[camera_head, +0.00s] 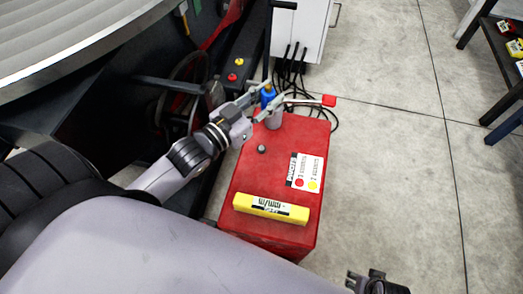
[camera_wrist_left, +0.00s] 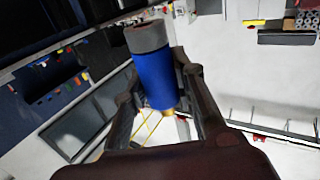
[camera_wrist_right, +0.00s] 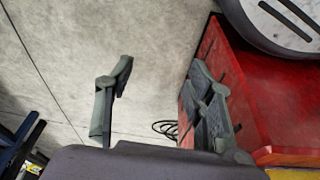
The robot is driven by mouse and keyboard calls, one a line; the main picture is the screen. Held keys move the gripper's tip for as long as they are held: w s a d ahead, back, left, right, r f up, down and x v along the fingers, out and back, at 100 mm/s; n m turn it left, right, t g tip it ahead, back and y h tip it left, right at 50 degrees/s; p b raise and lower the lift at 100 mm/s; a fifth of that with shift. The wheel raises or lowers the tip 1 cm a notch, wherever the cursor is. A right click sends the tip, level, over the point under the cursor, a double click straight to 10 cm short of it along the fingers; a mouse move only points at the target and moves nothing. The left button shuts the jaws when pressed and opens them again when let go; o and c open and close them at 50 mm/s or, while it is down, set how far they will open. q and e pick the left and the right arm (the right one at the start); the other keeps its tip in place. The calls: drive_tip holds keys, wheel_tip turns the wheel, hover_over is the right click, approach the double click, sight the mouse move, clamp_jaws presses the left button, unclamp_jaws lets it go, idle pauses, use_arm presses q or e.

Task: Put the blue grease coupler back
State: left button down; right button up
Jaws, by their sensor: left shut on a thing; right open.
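The blue grease coupler (camera_head: 268,93) is a blue cylinder, and the left wrist view (camera_wrist_left: 155,80) shows its grey collar and brass-coloured tip. My left gripper (camera_head: 263,98) is shut around its blue body. In the head view it is at the far end of the red box (camera_head: 262,180), by a grey cylindrical fitting (camera_head: 273,119) and a lever with a red grip (camera_head: 328,100). I cannot tell whether the coupler touches the fitting. My right gripper (camera_head: 376,280) is open and empty near the bottom edge; its spread fingers show in the right wrist view (camera_wrist_right: 160,100).
A yellow level-like bar (camera_head: 270,208), a white label card (camera_head: 305,171) and a small grey knob (camera_head: 261,149) are on the red box. Black cables (camera_head: 291,68) hang behind it. The large round plate (camera_head: 65,35) is at upper left.

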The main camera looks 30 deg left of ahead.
use_arm(q)
drive_tip(key=w+a+f+b, duration=0.4)
drive_tip(key=w+b, duration=0.1)
use_arm(e)
drive_tip(key=w+v, duration=0.2)
drive_tip(key=v, duration=0.7)
use_arm(q)
drive_tip(key=shift+h, duration=0.3)
wheel_tip(320, 180, down, 17)
drive_tip(key=b, duration=0.6)
drive_tip(key=shift+r+b, duration=0.2)
drive_tip(key=shift+b, duration=0.1)
wheel_tip(320, 180, down, 3)
drive_tip(key=shift+r+b, duration=0.1)
drive_tip(key=shift+b, duration=0.5)
use_arm(e)
drive_tip(key=w+a+r+t+y, duration=0.1)
drive_tip(key=w+a+r+t, duration=0.2)
drive_tip(key=w+r+t, duration=0.4)
drive_tip(key=w+a+r+t+y, duration=0.2)
drive_tip(key=w+a+r+t, duration=0.1)
drive_tip(key=w+r+t, duration=0.4)
drive_tip(key=shift+w+a+r+n+y, duration=0.25)
drive_tip(key=shift+w+r, duration=0.3)
drive_tip(key=shift+w, duration=0.35)
use_arm(q)
drive_tip(key=shift+f, duration=0.2)
